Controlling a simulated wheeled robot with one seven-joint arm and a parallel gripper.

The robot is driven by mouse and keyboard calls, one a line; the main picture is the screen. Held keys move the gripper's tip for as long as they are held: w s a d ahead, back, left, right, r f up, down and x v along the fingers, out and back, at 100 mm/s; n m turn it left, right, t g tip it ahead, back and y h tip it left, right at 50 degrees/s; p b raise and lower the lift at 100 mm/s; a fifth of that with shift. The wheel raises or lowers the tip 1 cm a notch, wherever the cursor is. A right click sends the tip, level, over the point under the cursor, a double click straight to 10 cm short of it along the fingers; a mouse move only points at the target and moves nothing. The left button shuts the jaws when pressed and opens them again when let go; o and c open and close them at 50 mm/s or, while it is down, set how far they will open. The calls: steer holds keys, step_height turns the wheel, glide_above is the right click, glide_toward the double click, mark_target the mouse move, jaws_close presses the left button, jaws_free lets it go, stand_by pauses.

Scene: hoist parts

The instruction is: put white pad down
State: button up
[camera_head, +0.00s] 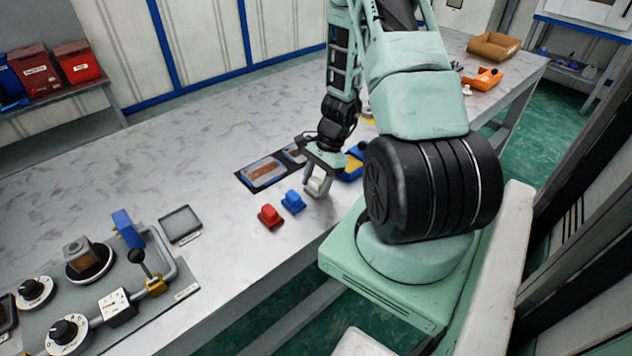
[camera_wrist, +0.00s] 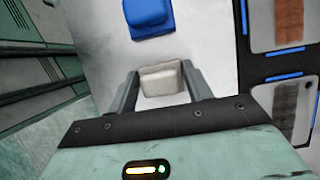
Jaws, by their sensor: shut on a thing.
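The white pad (camera_wrist: 162,81) is a small off-white block between the two fingers in the wrist view. My gripper (camera_wrist: 162,87) is shut on it. In the head view my gripper (camera_head: 317,187) points down near the front edge of the table, with the white pad (camera_head: 316,185) partly hidden between its fingers. Whether the pad touches the table top cannot be told. A blue block (camera_head: 293,201) sits just left of the gripper, and it also shows ahead of the fingers in the wrist view (camera_wrist: 149,15). A red block (camera_head: 270,216) sits further left.
A dark panel with pictured cards (camera_head: 264,173) lies behind the gripper. A blue and yellow bin (camera_head: 352,166) stands right of it, partly hidden by my arm. A control board with knobs (camera_head: 116,303) fills the left front. The table (camera_head: 170,150) is clear at the back left.

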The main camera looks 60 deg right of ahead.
steer(key=o, duration=0.9)
steer(key=shift+r, duration=0.1)
steer(key=v, duration=1.2)
steer(key=w+a+r+n+g, duration=0.1)
steer(key=a+r+n, duration=0.2)
steer(key=a+n, duration=0.35)
steer(key=w+a+r+n+g+h, duration=0.1)
steer(key=w+a+r+n, duration=0.15)
steer(key=a, duration=0.75)
steer(key=w+a+r+n, duration=0.1)
steer(key=a+r+n, duration=0.3)
steer(key=a, duration=0.5)
steer(key=s+a+r+n+h, duration=0.1)
steer(key=s+a+n, duration=0.4)
steer(key=s+a+r+n+h, duration=0.1)
steer(key=s+a+n, duration=0.3)
steer(key=a+n, duration=0.1)
steer(key=s+a+r+n, duration=0.1)
steer(key=s+a+n, duration=0.4)
steer(key=a, duration=0.1)
steer(key=shift+s+r+n+t+h, duration=0.3)
steer(key=shift+s+t+h, duration=0.05)
steer(key=shift+t+h, duration=0.05)
